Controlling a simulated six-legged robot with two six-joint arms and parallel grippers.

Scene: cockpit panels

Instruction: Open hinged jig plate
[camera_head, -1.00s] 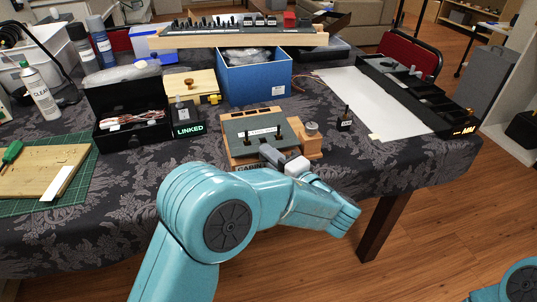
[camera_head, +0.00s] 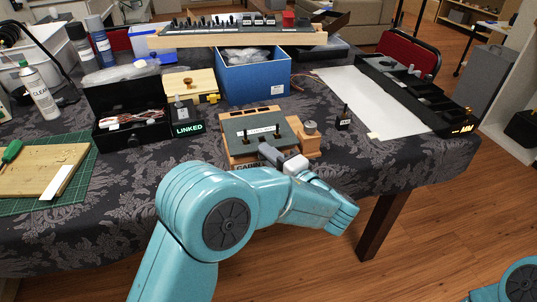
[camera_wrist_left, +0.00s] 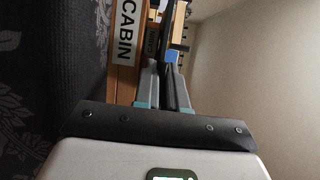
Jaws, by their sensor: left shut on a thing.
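The jig is a wooden block (camera_head: 238,161) near the table's front edge, with a "CABIN" label on its front. Its grey hinged plate (camera_head: 240,131) lies over the block, slightly tilted, with two black posts and a white label strip. My left gripper (camera_head: 270,153) is at the plate's front edge and shut on it. In the left wrist view the fingers (camera_wrist_left: 166,85) close around the dark plate edge, beside the wooden block (camera_wrist_left: 126,75) and its label. My arm hides part of the jig's front. My right gripper is out of view.
A round metal knob (camera_head: 310,127) stands on the block's right side. A black box marked LINKED (camera_head: 187,129), a blue bin (camera_head: 254,84) and a small black-handled item (camera_head: 344,122) stand around it. A white sheet (camera_head: 375,103) lies to the right.

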